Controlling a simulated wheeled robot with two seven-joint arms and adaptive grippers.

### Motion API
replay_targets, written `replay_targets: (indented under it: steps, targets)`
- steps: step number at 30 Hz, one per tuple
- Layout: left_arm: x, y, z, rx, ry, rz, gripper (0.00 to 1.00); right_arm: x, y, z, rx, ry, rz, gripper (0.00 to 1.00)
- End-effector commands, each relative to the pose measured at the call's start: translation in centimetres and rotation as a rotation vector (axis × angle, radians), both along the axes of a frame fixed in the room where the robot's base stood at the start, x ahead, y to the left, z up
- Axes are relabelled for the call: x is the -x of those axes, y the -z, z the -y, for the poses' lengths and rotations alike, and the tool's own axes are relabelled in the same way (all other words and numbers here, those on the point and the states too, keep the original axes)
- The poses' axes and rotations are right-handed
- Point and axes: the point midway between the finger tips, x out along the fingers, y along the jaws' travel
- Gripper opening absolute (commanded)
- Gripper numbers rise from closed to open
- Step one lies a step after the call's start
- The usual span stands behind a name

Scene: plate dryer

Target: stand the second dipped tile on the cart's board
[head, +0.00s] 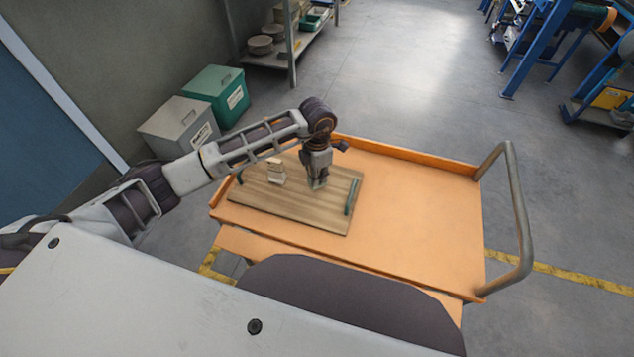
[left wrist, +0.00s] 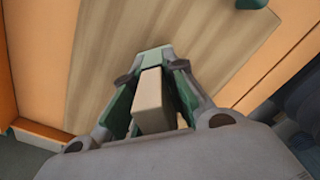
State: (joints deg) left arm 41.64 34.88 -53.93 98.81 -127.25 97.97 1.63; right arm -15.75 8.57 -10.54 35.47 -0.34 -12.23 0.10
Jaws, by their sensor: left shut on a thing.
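My left gripper (head: 318,184) points down over the cart's wooden board (head: 300,211). In the left wrist view its green fingers (left wrist: 150,95) are shut on a pale beige tile (left wrist: 152,103). In the head view the gripper mostly hides this tile, and I cannot tell whether its lower edge touches the board. Another beige tile (head: 276,172) stands on the board to the left of the gripper. My right gripper is not in view.
The board lies on the left part of the orange cart (head: 420,205), with a dark green handle (head: 351,197) near its right edge. The cart's right part is bare, with a metal push bar (head: 517,215) beyond. Grey (head: 180,126) and green (head: 217,92) bins stand behind left.

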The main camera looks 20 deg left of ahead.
Motion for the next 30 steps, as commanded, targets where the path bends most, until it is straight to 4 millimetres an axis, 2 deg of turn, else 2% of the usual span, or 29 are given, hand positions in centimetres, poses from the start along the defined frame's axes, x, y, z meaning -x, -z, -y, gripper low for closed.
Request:
replay_targets:
  steps: [8,19,30]
  targets:
    - [0.0,0.2,0.0,0.001,0.000,-0.001,0.00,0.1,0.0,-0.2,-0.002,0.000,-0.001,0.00]
    - [0.1,3.5,0.0,0.001,-0.001,-0.001,0.00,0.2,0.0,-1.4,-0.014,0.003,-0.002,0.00]
    - [0.0,3.8,0.0,0.000,0.000,0.000,0.00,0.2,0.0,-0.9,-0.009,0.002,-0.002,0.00]
